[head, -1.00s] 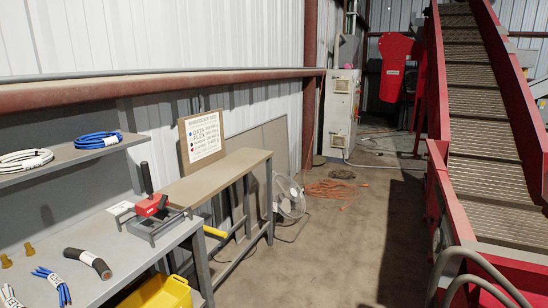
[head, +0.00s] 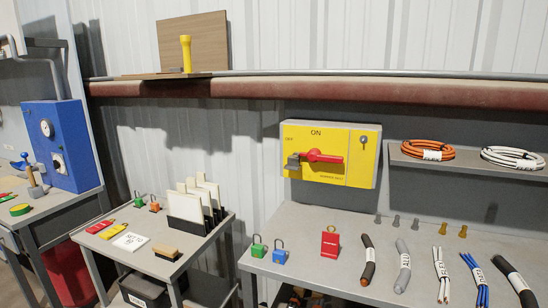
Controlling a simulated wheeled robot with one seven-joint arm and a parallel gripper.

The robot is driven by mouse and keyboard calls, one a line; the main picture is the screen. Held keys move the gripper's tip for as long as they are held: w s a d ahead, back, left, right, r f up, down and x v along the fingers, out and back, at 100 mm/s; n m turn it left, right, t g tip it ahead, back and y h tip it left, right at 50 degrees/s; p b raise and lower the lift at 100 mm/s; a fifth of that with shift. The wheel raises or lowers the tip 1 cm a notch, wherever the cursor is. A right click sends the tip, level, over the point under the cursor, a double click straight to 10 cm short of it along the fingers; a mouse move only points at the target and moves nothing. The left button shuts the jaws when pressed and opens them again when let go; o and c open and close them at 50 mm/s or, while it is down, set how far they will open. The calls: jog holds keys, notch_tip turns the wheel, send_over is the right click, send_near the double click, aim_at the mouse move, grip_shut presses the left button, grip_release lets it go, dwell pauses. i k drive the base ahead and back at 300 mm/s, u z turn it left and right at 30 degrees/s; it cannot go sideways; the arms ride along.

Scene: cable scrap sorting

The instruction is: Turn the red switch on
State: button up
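The red switch (head: 318,156) is a handle on the front of a yellow box (head: 356,150) on the wall above the workbench. It lies roughly level. "ON" is printed above it and a smaller label, seemingly "OFF", to its upper left. A small grey part (head: 293,161) sits at the left end of the handle; I cannot tell what it is. A round keyhole-like fitting is at the box's upper right. My gripper is not in view.
Below the box, the grey workbench (head: 318,222) holds green and blue padlocks, a red tag block (head: 330,243) and several cable pieces. A shelf (head: 468,168) with cable coils is at right. A lower table (head: 203,252) and a blue machine (head: 60,140) stand left.

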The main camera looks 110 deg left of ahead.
aim_at(314, 155)
jog(key=u, duration=3.25)
jog(key=k, duration=0.6)
jog(key=u, duration=0.1)
jog(key=i, duration=1.35)
jog(key=z, duration=0.4)
